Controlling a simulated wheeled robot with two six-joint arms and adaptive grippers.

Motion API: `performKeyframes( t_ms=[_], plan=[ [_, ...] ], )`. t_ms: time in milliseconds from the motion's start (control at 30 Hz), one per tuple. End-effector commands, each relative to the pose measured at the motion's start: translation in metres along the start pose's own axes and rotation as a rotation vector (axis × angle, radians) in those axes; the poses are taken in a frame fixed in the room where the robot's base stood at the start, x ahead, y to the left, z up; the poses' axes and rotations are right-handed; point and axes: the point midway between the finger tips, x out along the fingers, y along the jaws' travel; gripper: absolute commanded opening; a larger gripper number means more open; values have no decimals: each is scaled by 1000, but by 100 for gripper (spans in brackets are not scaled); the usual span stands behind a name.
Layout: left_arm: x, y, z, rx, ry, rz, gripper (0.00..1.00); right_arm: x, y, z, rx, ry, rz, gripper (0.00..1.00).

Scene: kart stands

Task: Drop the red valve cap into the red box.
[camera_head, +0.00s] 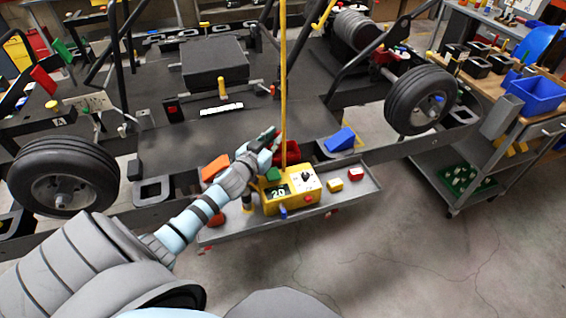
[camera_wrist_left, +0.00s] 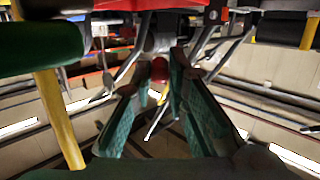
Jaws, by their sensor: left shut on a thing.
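My left gripper (camera_head: 268,137) reaches in from the lower left over the tray, beside the yellow upright pole. In the left wrist view its two green-padded fingers (camera_wrist_left: 160,88) are shut on the small red valve cap (camera_wrist_left: 159,70), which shows between the tips. I cannot make out the cap in the head view. The red box (camera_head: 290,152) sits at the back of the tray, behind the pole and just right of the gripper. It is partly hidden. My right gripper is not in view.
A yellow control box (camera_head: 290,188) with a "20" display stands on the grey tray (camera_head: 372,192). A blue bin (camera_head: 340,139) lies right of the red box, an orange bin (camera_head: 215,167) left. The yellow pole (camera_head: 283,75) rises close to the gripper. Kart wheels flank the tray.

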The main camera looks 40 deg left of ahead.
Motion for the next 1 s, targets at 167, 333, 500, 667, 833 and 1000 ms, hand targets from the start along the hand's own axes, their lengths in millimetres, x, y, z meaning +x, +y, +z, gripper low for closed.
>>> performKeyframes(
  t_ms=[167,333,500,667,833,1000],
  plan=[
    [0,0,2,0,0,0,0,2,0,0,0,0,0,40],
    [0,0,1,0,1,0,29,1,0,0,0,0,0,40],
    [0,0,1,0,1,1,38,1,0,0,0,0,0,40],
    [0,0,1,0,1,1,38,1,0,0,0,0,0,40],
    [-2,0,-20,2,6,1,38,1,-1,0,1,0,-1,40],
    [-9,1,-63,3,6,3,38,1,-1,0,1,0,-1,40]
  ],
)
